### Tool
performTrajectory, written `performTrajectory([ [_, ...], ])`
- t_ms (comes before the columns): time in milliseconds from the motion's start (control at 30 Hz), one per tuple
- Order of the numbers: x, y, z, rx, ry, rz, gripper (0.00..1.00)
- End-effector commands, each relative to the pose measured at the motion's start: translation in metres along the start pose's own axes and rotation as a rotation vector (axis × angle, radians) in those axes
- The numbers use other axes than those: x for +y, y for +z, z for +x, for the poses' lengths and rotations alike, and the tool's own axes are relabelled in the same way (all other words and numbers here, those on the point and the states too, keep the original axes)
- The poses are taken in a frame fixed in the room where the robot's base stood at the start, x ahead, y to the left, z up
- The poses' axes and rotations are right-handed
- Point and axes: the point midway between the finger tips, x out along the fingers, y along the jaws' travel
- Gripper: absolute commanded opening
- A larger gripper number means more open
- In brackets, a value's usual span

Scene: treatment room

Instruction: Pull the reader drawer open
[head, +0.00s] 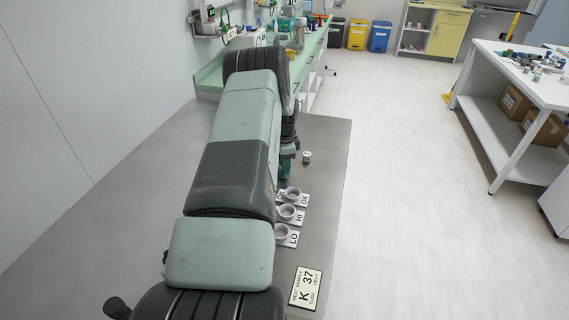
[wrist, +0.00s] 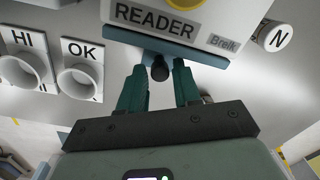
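The white reader (wrist: 155,15), labelled READER, is at the top of the wrist view. Its drawer (wrist: 205,58) shows as a teal-blue strip under the label, with a dark round knob (wrist: 160,73) at its middle. The drawer looks shut against the reader. My gripper (wrist: 159,69) has its two green fingers apart, one on each side of the knob. Small gaps show between knob and fingers, so it does not look gripped.
White holders with cups marked LO (head: 283,232), HI (head: 290,212) and OK (head: 292,194) stand beside my arm. A small cylinder marked N (wrist: 277,38) stands right of the reader. A card reading K 37 (head: 306,288) lies at the grey bench's near end.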

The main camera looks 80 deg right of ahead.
Motion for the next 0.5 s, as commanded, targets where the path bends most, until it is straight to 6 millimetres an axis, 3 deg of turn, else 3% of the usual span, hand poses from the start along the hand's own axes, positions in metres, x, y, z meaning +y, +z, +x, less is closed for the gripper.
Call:
performTrajectory([
  [167,0.0000,-0.0001,-0.0001,0.000,0.000,0.000,0.33],
  [367,0.0001,-0.0001,-0.0002,0.000,0.000,0.000,0.02],
  [500,0.0001,-0.0002,-0.0003,0.000,0.000,0.000,0.00],
])
